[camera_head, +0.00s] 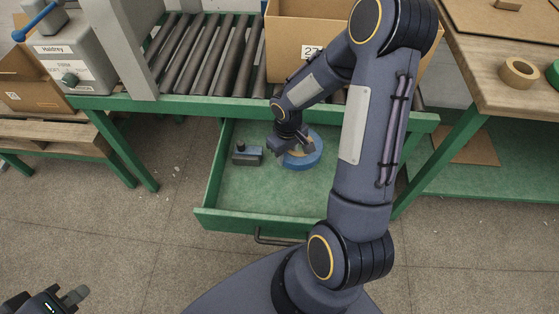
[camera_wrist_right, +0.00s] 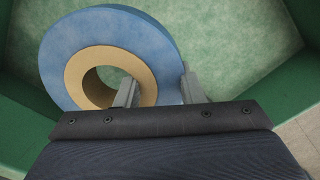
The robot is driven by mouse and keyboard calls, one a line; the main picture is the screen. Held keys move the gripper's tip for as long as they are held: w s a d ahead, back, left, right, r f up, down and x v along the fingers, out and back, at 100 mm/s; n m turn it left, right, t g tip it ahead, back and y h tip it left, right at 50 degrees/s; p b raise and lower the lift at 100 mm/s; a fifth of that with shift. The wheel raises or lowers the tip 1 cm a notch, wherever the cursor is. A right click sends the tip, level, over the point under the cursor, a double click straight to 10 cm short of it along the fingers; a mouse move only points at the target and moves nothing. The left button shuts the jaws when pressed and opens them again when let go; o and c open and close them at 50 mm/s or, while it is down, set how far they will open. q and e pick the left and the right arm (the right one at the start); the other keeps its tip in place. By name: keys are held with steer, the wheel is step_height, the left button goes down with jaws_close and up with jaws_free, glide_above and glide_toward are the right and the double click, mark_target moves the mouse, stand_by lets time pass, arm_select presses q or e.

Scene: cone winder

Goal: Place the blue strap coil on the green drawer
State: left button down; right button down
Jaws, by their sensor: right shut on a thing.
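The blue strap coil (camera_head: 304,152) has a tan core and is inside the open green drawer (camera_head: 255,193), towards its right side. In the right wrist view the coil (camera_wrist_right: 165,45) appears large over the green drawer floor (camera_wrist_right: 230,40). My right gripper (camera_head: 292,148) is shut on the coil's ring, with one finger in the core hole and the other at the outer edge (camera_wrist_right: 158,92). I cannot tell if the coil touches the drawer floor. My left gripper (camera_head: 60,300) is at the bottom left, over the floor, away from the drawer; its jaw opening is unclear.
A small dark blue-grey tool (camera_head: 247,155) lies in the drawer left of the coil. A roller conveyor (camera_head: 205,55) and a cardboard box (camera_head: 290,40) stand above the drawer. A tan tape roll (camera_head: 519,72) sits on the right table (camera_head: 490,60).

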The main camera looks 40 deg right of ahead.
steer(key=w+f, duration=0.3)
steer(key=f, duration=0.1)
steer(key=shift+w+a, duration=0.1)
steer(key=shift+a, duration=0.15)
steer(key=shift+f+b, duration=0.55)
steer(key=shift+f, duration=0.95)
steer(key=shift+f+b, duration=0.6)
steer(key=shift+b, duration=0.05)
steer(key=shift+r, duration=0.1)
steer(key=c, duration=1.2)
jaws_free()
steer(key=shift+c, duration=0.2)
